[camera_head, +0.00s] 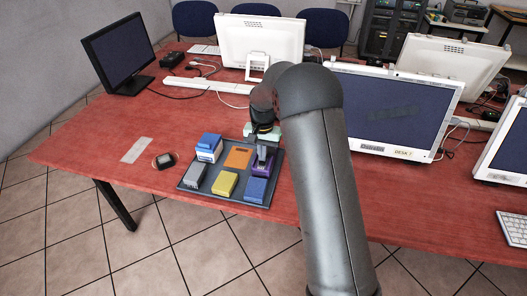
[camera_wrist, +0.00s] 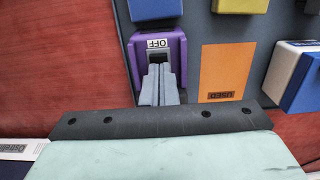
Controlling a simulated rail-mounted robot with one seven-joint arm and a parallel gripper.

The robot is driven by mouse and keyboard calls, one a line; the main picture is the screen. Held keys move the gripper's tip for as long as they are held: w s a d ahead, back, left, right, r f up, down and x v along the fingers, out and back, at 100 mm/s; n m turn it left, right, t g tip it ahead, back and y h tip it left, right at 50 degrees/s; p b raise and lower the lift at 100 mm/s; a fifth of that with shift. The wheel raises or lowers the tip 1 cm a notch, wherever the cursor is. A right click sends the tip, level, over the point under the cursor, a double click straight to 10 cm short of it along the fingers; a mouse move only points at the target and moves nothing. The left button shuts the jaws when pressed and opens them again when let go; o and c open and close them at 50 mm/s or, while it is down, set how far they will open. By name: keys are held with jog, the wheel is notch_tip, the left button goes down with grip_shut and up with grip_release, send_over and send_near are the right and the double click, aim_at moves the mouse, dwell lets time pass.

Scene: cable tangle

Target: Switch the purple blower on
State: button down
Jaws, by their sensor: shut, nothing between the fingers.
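The purple blower (camera_wrist: 177,48) sits on the dark board in the wrist view, with an upside-down "OFF" label (camera_wrist: 157,43) on it. It shows partly in the head view (camera_head: 267,167), behind and below my gripper. My gripper (camera_wrist: 157,72) is shut and empty. Its fingertips are over the blower's dark slot, just beside the label. Whether they touch anything inside cannot be told. The fingers hide part of the slot, and no switch lever is clearly visible.
The dark board (camera_head: 241,177) carries an orange plate (camera_head: 238,157), a yellow block (camera_head: 224,184), a blue block (camera_head: 256,190), a grey block (camera_head: 195,174) and a blue-and-white box (camera_head: 209,147). Monitors stand behind and right. The red table (camera_head: 100,135) has free room at left.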

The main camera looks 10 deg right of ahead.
notch_tip(320, 180, up, 14)
jog(key=w+p, duration=0.1)
jog(key=shift+d+p, duration=0.25)
jog(key=shift+p, duration=0.15)
dwell(0.6)
jog(key=s+d+r+n, duration=0.1)
jog(key=s+r, duration=0.1)
jog(key=s, duration=0.7)
jog(key=s+r+n, duration=0.1)
jog(key=s+r, duration=0.1)
jog(key=s, duration=0.6)
jog(key=s+f+n, duration=0.1)
jog(key=s+f, duration=0.1)
jog(key=s, duration=0.7)
jog(key=s+f+n+t, duration=0.1)
jog(key=s+f+n, duration=0.1)
jog(key=s, duration=0.8)
jog(key=shift+s+d+f, duration=0.2)
jog(key=shift+d+f, duration=0.15)
